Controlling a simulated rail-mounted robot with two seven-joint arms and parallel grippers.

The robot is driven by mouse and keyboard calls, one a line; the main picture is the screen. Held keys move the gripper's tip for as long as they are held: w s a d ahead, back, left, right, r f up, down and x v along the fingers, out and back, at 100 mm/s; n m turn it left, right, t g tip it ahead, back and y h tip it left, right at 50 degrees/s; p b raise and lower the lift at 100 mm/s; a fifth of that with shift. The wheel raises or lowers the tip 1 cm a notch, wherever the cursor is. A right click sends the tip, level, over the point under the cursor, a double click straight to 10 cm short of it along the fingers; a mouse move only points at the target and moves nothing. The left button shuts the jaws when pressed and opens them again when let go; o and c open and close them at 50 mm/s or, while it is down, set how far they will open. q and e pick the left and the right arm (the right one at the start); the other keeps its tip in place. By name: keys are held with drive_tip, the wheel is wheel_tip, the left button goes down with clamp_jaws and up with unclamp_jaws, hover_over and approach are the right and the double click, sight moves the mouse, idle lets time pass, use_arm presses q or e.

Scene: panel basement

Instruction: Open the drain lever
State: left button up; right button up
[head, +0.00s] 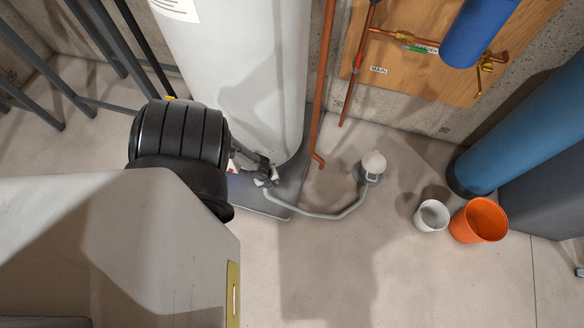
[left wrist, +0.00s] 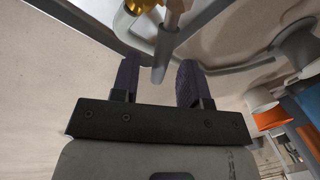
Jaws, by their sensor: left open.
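The white water heater tank (head: 240,75) stands upright in a grey pan (head: 262,198). The drain valve is low on the tank and is mostly covered by my left gripper (head: 264,180) in the head view. In the left wrist view, a brass fitting (left wrist: 138,5) of the valve shows at the top edge. A short pale grey bar (left wrist: 162,55), perhaps the drain lever, hangs down between the tips of my left gripper (left wrist: 157,64). The fingers are apart, with gaps visible beside the bar. My right gripper is in neither view.
A grey hose (head: 325,215) runs from the valve area to a floor drain (head: 370,172). A white cup (head: 431,215) and orange bucket (head: 479,220) stand right of it, near a blue tank (head: 520,135). A copper pipe (head: 322,80) stands beside the heater. The front floor is clear.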

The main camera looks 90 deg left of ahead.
use_arm(q)
wheel_tip(320, 180, up, 13)
drive_tip(key=s+p, duration=0.2)
drive_tip(key=p, duration=0.8)
drive_tip(key=shift+s+d+r, duration=0.2)
drive_tip(key=shift+s+d, duration=0.1)
drive_tip(key=shift+d, duration=0.05)
drive_tip(key=shift+c, duration=0.2)
